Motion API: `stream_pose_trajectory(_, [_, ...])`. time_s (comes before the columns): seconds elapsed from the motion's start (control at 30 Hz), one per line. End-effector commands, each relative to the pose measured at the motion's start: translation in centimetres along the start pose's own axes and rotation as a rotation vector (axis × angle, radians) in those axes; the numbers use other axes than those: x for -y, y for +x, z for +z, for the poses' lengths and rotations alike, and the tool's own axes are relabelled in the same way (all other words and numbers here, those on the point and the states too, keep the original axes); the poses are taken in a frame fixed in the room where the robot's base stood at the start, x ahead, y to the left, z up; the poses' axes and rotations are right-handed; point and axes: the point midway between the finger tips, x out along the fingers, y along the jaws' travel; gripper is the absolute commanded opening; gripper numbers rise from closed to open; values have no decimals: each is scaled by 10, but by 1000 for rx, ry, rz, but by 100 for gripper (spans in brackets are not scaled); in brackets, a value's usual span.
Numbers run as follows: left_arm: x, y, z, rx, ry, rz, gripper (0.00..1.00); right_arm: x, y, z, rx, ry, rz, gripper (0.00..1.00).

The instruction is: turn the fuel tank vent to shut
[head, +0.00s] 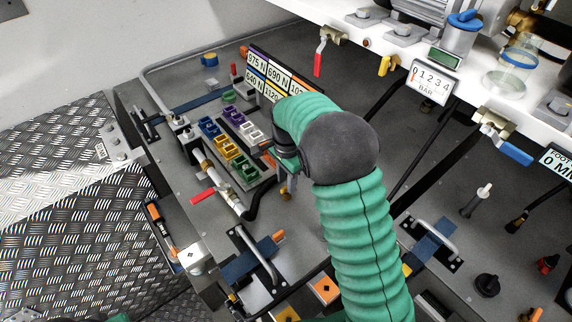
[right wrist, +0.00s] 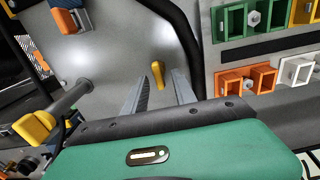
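A small yellow handle, which looks like the vent (right wrist: 157,73), stands on a grey metal surface in the right wrist view. A small yellow piece (head: 284,192) shows beside my right gripper in the head view, partly hidden by it. My right gripper (right wrist: 160,84) is open, with its two fingers apart on either side of the yellow handle in the picture. I see no contact, and the depth between fingertips and handle is hard to judge. In the head view my green-sleeved right arm hides much of this right gripper (head: 291,182).
Coloured connector blocks (head: 228,145) stand left of my right gripper. A red-handled valve (head: 203,197) and black hose lie nearby. Another yellow knob (right wrist: 35,127) is at the left in the wrist view. A white shelf with gauges (head: 432,82) overhangs the back right.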

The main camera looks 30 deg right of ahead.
Motion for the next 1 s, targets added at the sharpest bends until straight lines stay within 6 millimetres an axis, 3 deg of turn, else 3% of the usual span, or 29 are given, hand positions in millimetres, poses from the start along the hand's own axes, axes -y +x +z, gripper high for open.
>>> stream_pose_trajectory(0.4, [0, 27, 6, 0, 0, 0, 36, 3, -113, 0, -2, 0, -7, 33])
stream_pose_trajectory(0.53, [0, 29, 7, 0, 0, 0, 36, 3, -140, 0, -1, 1, -4, 33])
stream_pose_trajectory(0.7, [0, 29, 7, 0, 0, 0, 36, 3, -154, 0, -1, 1, -1, 33])
stream_pose_trajectory(1.0, [0, 29, 7, 0, 0, 0, 36, 2, -155, 0, -1, 0, -1, 33])
